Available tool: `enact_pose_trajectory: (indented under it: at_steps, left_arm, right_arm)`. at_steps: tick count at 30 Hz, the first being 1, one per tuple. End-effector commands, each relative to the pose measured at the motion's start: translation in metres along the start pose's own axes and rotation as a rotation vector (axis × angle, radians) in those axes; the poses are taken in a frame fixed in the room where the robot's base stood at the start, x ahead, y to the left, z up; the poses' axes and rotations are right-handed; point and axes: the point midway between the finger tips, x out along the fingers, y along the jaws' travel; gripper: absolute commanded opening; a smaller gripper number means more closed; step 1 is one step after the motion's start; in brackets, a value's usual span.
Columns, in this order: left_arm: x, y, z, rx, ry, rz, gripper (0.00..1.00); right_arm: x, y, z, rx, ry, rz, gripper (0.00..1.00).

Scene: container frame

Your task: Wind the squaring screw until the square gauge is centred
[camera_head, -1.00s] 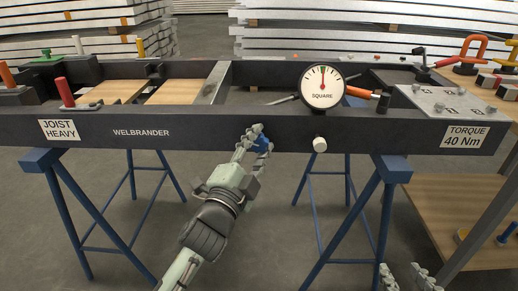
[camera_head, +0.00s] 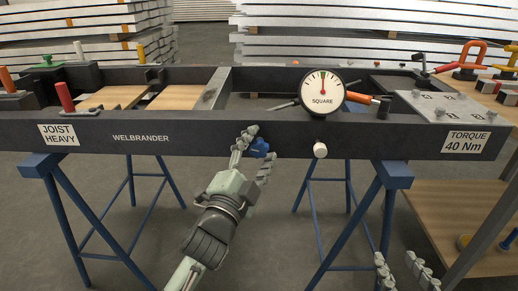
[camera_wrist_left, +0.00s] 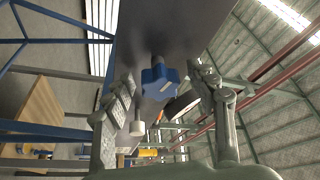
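The square gauge (camera_head: 322,88) is a round white dial on top of the dark frame. Its needle stands near upright, by the green mark at the top. The squaring screw has a blue lobed knob (camera_head: 261,149) on the frame's front face; the left wrist view shows it too (camera_wrist_left: 161,79). My left gripper (camera_head: 258,144) is open, its fingers on either side of the knob. In the left wrist view a gap shows between the knob and each finger. My right gripper (camera_head: 401,270) is at the bottom right, fingers apart, only partly in view.
The dark steel frame (camera_head: 215,138) rests on blue trestles (camera_head: 388,180). A white knob (camera_head: 320,150) sticks out of its front, right of the blue knob. An orange-handled tool (camera_head: 362,98) lies behind the gauge. A wooden shelf (camera_head: 440,215) stands at the right. Wooden panels lie inside the frame.

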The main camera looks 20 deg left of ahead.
Motion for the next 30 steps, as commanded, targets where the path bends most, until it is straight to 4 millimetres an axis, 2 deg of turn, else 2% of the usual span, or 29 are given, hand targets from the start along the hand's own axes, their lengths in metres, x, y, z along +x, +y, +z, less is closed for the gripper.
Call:
enact_pose_trajectory:
  at_steps: [7, 10, 21, 25, 30]
  left_arm:
    - [-0.002, 0.0, 0.0, 0.0, 0.0, 0.001, 0.57]
    - [-0.011, 0.001, 0.0, 0.0, 0.0, 0.002, 0.57]
    - [-0.085, 0.002, 0.001, -0.002, -0.004, 0.004, 0.57]
    - [-0.104, 0.001, 0.001, -0.002, -0.003, 0.002, 0.57]
    - [-0.118, 0.0, 0.0, 0.0, -0.001, 0.0, 0.57]
  right_arm:
    - [0.0, 0.001, 0.001, -0.001, -0.003, 0.002, 0.39]
    - [0.0, 0.001, 0.001, -0.001, -0.003, 0.001, 0.39]
    - [0.0, 0.001, 0.001, -0.001, -0.002, 0.001, 0.39]
    - [0.0, 0.0, 0.001, -0.001, -0.002, 0.001, 0.39]
    - [0.0, 0.0, 0.001, -0.001, -0.002, 0.001, 0.39]
